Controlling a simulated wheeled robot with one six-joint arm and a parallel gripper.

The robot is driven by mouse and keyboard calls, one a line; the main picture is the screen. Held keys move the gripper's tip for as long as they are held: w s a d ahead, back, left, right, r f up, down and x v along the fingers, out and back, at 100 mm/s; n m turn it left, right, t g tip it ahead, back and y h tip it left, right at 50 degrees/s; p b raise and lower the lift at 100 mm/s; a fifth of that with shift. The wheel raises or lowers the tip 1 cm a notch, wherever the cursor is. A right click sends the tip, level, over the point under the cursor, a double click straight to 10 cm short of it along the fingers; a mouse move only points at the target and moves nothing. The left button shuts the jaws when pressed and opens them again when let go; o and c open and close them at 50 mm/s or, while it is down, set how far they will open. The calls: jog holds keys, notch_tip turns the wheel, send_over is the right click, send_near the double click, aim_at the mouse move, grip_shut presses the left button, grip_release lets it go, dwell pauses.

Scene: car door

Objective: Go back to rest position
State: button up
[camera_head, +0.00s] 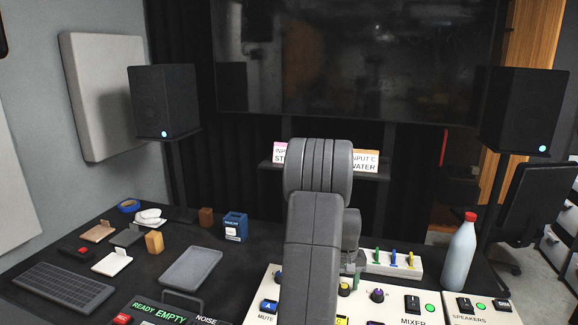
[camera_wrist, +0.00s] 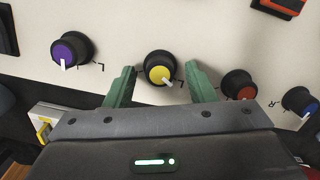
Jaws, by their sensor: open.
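My gripper (camera_wrist: 160,72) is open in the wrist view, its two green fingers spread apart. A yellow-topped knob (camera_wrist: 160,72) on the pale mixer panel shows between the fingertips, and I cannot tell how far above it they are. In the head view my arm stretches forward over the mixer panel (camera_head: 400,320) and hides part of it. The gripper itself is largely hidden there behind the arm. Nothing shows held in the fingers.
In the wrist view a purple knob (camera_wrist: 68,50) is left, red (camera_wrist: 238,84) and blue (camera_wrist: 299,101) knobs are right. In the head view a bottle with a red cap (camera_head: 459,255) stands right of my arm. A grey tray (camera_head: 190,268) and keyboard (camera_head: 64,290) lie left.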

jog(key=m+y+p, duration=0.1)
jog(key=m, duration=0.5)
jog(key=shift+d+r+m, duration=0.1)
jog(key=shift+m, duration=0.3)
jog(key=shift+s+d+r, duration=0.1)
jog(key=shift+r, duration=2.75)
